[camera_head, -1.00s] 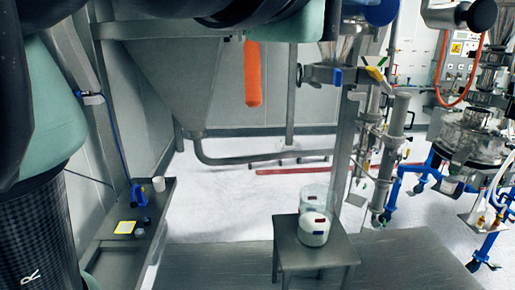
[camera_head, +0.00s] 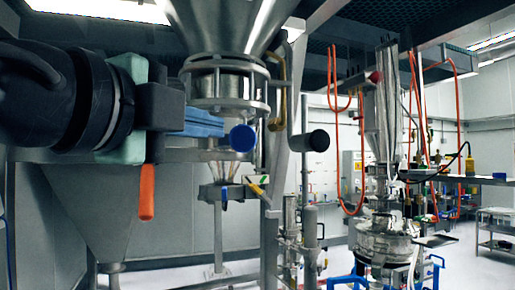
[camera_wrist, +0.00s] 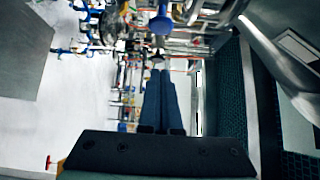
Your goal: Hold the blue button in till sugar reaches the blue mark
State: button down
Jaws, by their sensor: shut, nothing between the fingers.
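The blue button (camera_head: 243,138) is a round blue knob in front of the sifter frame, below the steel hopper, in the head view. It also shows at the top of the wrist view (camera_wrist: 161,22). My gripper (camera_head: 222,126) is shut and empty, its blue fingers pointing right toward the button. In the head view the fingertips lie close to the button's left edge. In the wrist view my gripper (camera_wrist: 160,73) shows a gap between the fingertips and the button. The sugar, its container and the blue mark are not in view now.
The steel hopper (camera_head: 228,25) hangs above the button. A black-ended cylinder (camera_head: 318,140) sticks out to its right. An orange hanging handle (camera_head: 147,192) is below my wrist. A valve with a yellow-green lever (camera_head: 257,182) is lower down. Other machinery (camera_head: 385,235) stands at right.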

jog(key=shift+w+a+f, duration=0.1)
jog(key=shift+w, duration=0.05)
jog(key=p, duration=0.6)
send_near(250, 139)
jog(key=w+d, duration=0.1)
jog(key=d, duration=0.3)
jog(key=w+p, duration=0.1)
jog(key=w+a+p, duration=0.1)
jog(key=w, duration=0.1)
jog(key=shift+w, duration=0.1)
jog(key=shift+w+a+p, duration=0.1)
jog(key=shift+w+p, duration=0.2)
jog(key=shift+w, duration=0.2)
jog(key=shift+a, duration=0.1)
